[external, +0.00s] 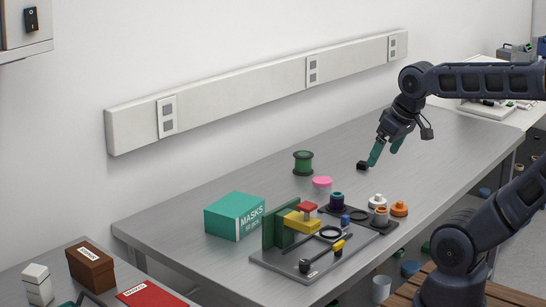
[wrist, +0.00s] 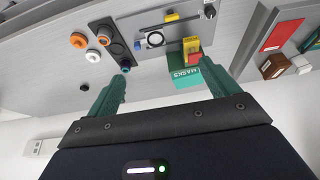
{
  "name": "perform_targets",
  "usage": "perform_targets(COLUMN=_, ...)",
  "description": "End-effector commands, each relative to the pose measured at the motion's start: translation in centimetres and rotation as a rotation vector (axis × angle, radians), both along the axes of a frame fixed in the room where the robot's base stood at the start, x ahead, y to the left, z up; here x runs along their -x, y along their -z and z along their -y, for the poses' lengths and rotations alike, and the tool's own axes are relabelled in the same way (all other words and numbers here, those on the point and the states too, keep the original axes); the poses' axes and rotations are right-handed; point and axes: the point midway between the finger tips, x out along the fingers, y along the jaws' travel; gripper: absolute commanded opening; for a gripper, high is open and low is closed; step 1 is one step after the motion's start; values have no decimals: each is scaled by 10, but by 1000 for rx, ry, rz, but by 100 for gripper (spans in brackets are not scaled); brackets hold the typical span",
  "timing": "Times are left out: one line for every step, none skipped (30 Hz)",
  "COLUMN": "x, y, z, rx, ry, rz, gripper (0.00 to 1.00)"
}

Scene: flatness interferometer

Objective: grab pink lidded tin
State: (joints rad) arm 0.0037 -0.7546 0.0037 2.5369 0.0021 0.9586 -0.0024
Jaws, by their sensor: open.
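The pink lidded tin (external: 322,182) is a small, low round tin on the grey table in the external view, in front of a green spool and behind the dark fixture plates. I cannot make it out in the wrist view. My gripper (external: 384,153) is open and empty, with green fingers pointing down, to the right of the tin and apart from it. In the wrist view my gripper's (wrist: 163,72) two fingers are spread with nothing held between them.
A green spool (external: 303,163) stands just behind the tin. A small black block (external: 362,165) is near my fingertips. A teal masks box (external: 235,216), a fixture plate (external: 305,262) and orange parts (external: 399,208) stand in front. The table's right rear is clear.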

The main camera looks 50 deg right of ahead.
Motion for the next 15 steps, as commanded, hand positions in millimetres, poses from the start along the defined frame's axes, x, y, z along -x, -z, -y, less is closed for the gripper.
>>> perform_targets(x=0, y=0, z=0, rx=0, ry=0, rz=0, gripper=87)
perform_targets(x=0, y=0, z=0, rx=0, ry=0, rz=0, gripper=87)
perform_targets(x=0, y=0, z=0, rx=0, ry=0, rz=0, gripper=87)
perform_targets(x=0, y=0, z=0, rx=0, ry=0, rz=0, gripper=87)
perform_targets(x=0, y=0, z=0, rx=0, ry=0, rz=0, gripper=84)
perform_targets(x=0, y=0, z=0, rx=0, ry=0, rz=0, gripper=84)
perform_targets(x=0, y=0, z=0, rx=0, ry=0, rz=0, gripper=84)
perform_targets(x=0, y=0, z=0, rx=0, ry=0, rz=0, gripper=84)
perform_targets(x=0, y=0, z=0, rx=0, ry=0, rz=0, gripper=84)
perform_targets(x=0, y=0, z=0, rx=0, ry=0, rz=0, gripper=84)
perform_targets(x=0, y=0, z=0, rx=0, ry=0, rz=0, gripper=84)
perform_targets(x=0, y=0, z=0, rx=-1, ry=2, rz=0, gripper=84)
perform_targets(x=-2, y=-1, z=0, rx=-1, ry=5, rz=-1, gripper=84)
perform_targets(x=-3, y=-1, z=1, rx=-1, ry=10, rz=-3, gripper=84)
perform_targets(x=-6, y=-2, z=2, rx=-2, ry=20, rz=-6, gripper=84)
